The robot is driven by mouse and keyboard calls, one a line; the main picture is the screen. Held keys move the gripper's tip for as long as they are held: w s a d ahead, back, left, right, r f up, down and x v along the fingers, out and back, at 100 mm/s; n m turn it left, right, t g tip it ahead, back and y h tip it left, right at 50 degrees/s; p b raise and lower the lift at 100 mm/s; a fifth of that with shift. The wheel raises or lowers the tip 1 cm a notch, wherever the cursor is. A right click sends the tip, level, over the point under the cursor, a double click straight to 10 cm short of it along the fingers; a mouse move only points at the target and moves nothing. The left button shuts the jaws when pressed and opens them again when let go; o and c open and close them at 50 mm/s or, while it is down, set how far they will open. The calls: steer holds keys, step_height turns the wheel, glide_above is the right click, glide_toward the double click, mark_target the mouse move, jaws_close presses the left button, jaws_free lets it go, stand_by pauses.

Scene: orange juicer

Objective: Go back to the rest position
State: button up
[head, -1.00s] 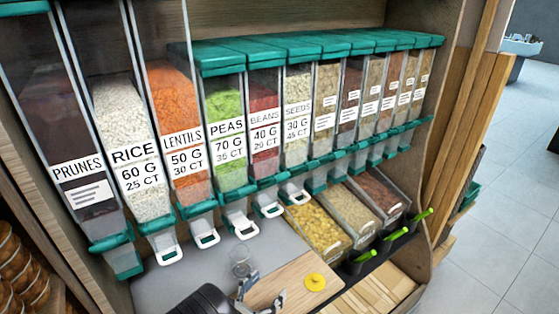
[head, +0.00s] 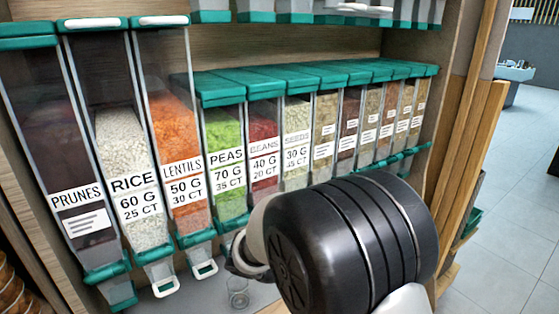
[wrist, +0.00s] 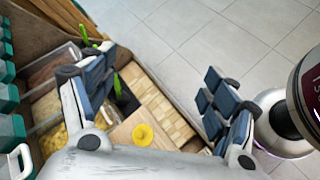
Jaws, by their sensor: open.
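My gripper (wrist: 158,85) shows in the wrist view, its two blue-padded fingers spread wide apart. It is open, with nothing between the fingers. Past them lie the wooden shelf edge and the grey tiled floor. In the head view my arm's large black joint fills the lower middle and hides the gripper. A clear glass (head: 238,291) stands on the grey counter below the dispensers, left of my arm. A yellow round piece (wrist: 143,135) lies on a light wooden board (wrist: 125,130) in the wrist view, beyond the gripper's base.
A row of dispensers with teal lids (head: 225,90) stands behind my arm, the nearer ones labelled from prunes to seeds. Open bins (wrist: 45,105) with green-handled scoops (wrist: 85,37) sit left in the wrist view. Free tiled floor (head: 510,190) lies to the right.

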steer(key=s+r+m+t+y, duration=0.1)
steer(key=s+r+m+y, duration=0.4)
steer(key=s, duration=0.5)
steer(key=s+r+m+t+y, duration=0.2)
steer(key=s+r+m+y, duration=0.3)
steer(key=s+m, duration=0.3)
steer(key=s, duration=0.3)
steer(key=shift+r+y, duration=0.2)
steer(key=shift+y, duration=0.2)
